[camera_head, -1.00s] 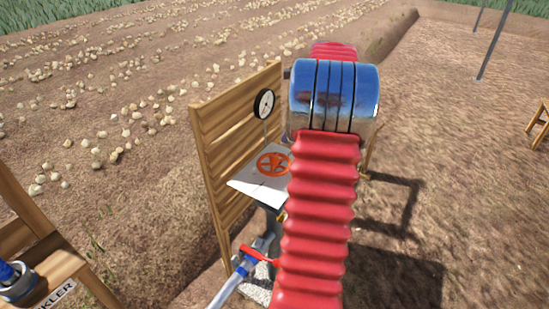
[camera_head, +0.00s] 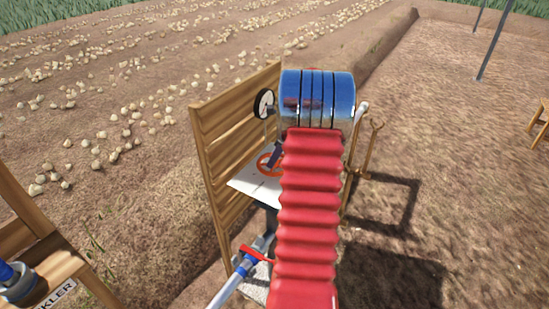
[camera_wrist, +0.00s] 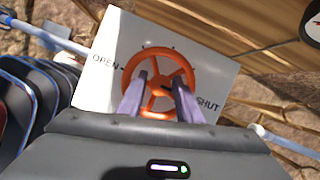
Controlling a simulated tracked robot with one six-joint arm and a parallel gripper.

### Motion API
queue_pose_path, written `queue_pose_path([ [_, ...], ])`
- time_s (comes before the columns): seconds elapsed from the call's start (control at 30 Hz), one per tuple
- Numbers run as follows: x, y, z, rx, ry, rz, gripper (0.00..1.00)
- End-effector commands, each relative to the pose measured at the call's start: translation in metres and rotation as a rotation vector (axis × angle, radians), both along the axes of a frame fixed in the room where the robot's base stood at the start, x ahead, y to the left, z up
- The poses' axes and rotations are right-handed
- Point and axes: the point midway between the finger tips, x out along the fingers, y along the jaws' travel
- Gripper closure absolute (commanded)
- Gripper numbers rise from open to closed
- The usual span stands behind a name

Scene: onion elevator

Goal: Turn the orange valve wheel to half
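The orange valve wheel (camera_wrist: 186,62) lies on a white panel (camera_wrist: 112,38) in the wrist view, with OPEN printed at its left and SHUT at its right. Small dark marks sit on the panel above the rim. My gripper (camera_wrist: 161,78) is over the wheel with its two purple fingers apart and nothing clamped between them. The fingers cover parts of the rim and spokes; I cannot tell whether they touch it. The wheel also shows in the head view (camera_head: 264,167), partly hidden by a finger and my red-sleeved arm. I cannot read the wheel's setting.
A round gauge (camera_head: 264,103) stands by the wooden board (camera_head: 222,140) behind the panel. A pipe with a red lever (camera_head: 254,255) runs below the panel. A brown metal stand (camera_head: 372,150) is at the right. A wooden frame (camera_head: 50,262) is at the left.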

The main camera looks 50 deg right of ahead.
Motion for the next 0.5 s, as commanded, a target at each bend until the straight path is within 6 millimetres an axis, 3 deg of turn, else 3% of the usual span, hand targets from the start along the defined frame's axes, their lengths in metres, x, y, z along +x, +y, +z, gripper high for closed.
queue_pose_path([
  [0.37, 0.0018, 0.0007, -0.0048, 0.0, 0.0, 0.0, 0.68],
  [0.5, 0.0018, 0.0007, -0.0046, 0.0, 0.0, 0.0, 0.78],
])
